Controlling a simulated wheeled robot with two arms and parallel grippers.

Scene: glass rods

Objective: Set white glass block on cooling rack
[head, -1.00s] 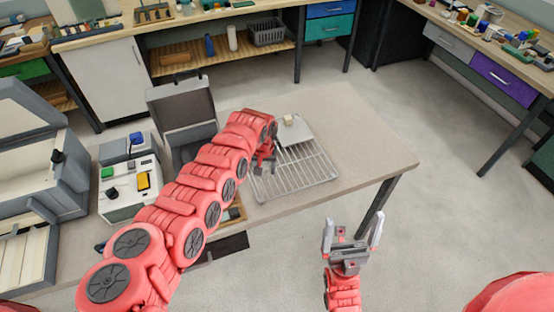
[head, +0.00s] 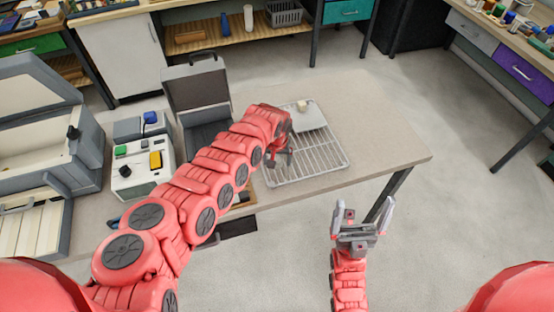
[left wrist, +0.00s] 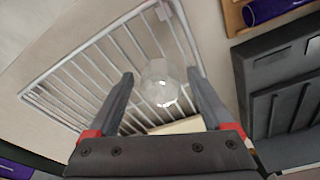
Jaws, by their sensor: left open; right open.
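The cooling rack (head: 322,160) is a silver wire grid on the bench; it also shows in the left wrist view (left wrist: 102,62). My left gripper (head: 282,158) is low over the rack's left part. Its jaws (left wrist: 160,92) are open, with a rounded, translucent whitish glass piece (left wrist: 161,82) between them, over the rack bars. I cannot tell whether the fingers touch it; the arm and gripper hide it in the head view. A small cream block (head: 302,106) sits on a pale plate (head: 313,119) at the rack's back. My right gripper (head: 362,218) is open and empty, off the bench.
An open grey case (head: 196,92) stands left of the rack, beside a control box with coloured buttons (head: 140,172). A wooden tray with a purple item (left wrist: 270,10) lies near the rack in the left wrist view. The bench right of the rack (head: 380,135) is clear.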

